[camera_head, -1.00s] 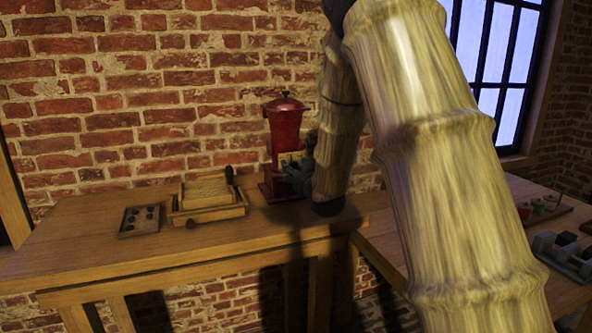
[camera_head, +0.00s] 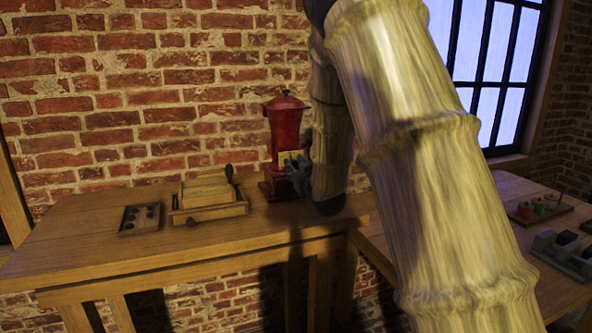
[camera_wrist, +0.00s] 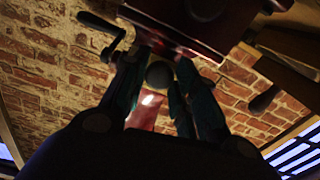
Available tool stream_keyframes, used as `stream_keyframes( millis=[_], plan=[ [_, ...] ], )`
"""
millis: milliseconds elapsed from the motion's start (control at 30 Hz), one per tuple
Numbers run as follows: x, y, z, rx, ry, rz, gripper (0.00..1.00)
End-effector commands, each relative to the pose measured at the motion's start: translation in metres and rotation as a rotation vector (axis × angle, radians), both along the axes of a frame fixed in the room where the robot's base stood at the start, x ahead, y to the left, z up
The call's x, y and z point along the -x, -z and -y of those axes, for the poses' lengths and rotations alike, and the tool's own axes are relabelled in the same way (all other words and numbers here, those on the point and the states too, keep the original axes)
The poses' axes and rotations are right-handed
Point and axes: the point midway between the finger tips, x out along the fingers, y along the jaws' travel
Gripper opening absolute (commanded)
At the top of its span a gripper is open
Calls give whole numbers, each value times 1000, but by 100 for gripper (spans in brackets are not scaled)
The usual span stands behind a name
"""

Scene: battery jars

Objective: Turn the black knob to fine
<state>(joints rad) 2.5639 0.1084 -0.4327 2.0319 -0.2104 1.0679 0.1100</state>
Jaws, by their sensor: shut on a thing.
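A tall red machine (camera_head: 285,125) with a lidded top stands at the back of the wooden table, with a pale yellow plate on its front. My gripper (camera_head: 296,170) is at this plate and covers its right part. In the wrist view the red body (camera_wrist: 200,25) fills the top, and a round dark knob (camera_wrist: 160,74) sits between the fingers of my gripper (camera_wrist: 162,80). The fingers are shut on it. Any marks or pointer around the knob are not readable, so its setting cannot be told.
On the table (camera_head: 100,250), left of the machine, are a wooden box (camera_head: 208,195) with dark knobs and a dark tray (camera_head: 140,219) with round pieces. A side table (camera_head: 515,187) at right holds small coloured jars. A brick wall stands close behind.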

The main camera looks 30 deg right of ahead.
Motion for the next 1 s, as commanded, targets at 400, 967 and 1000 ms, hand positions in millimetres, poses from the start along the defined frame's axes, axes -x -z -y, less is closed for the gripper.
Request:
stream_keyframes(
  millis=[400, 967, 1000],
  plan=[
    [0, 1, 0, 369, 0, -87, 5],
    [0, 0, 0, 790, -1, -189, 5],
    [0, 0, 1, 809, -1, -193, 5]
  ],
)
